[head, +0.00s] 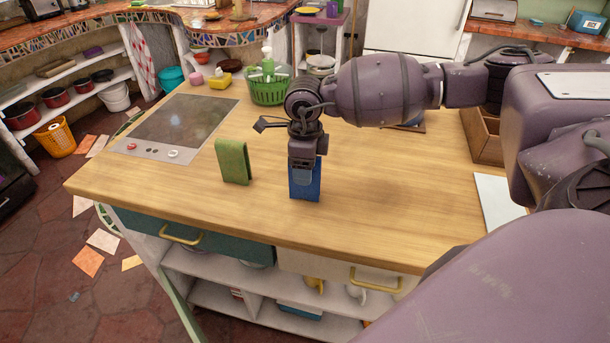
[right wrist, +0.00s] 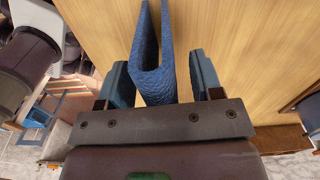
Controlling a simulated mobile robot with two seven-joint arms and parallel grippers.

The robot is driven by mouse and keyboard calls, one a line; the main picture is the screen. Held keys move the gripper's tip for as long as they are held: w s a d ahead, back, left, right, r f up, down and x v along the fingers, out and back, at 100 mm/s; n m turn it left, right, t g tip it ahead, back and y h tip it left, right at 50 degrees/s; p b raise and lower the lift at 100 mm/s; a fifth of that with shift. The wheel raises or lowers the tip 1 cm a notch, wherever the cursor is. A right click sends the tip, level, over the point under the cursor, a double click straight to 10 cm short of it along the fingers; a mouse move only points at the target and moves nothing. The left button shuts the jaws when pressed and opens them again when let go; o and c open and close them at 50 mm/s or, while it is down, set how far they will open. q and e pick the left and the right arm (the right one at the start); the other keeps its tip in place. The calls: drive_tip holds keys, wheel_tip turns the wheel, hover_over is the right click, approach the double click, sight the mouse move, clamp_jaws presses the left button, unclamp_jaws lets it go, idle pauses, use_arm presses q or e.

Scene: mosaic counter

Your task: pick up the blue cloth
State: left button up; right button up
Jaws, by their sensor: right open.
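The blue cloth (head: 305,186) stands folded on the wooden counter, below my right gripper (head: 305,168). The gripper comes down over it from above and hides its upper part in the head view. In the right wrist view, the blue cloth (right wrist: 155,65) shows as a folded V between the two fingers of the right gripper (right wrist: 161,78). The fingers are apart, with a gap on each side of the cloth. My left gripper is not in view.
A green folded cloth (head: 233,161) stands to the left of the blue one. Behind are a dark cooktop (head: 183,122) and a green basket (head: 268,90) with a bottle. A wooden box (head: 481,136) and a white sheet (head: 497,196) lie at right. The front of the counter is clear.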

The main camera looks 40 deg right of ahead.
drive_tip(key=shift+f, duration=0.3)
drive_tip(key=c, duration=1)
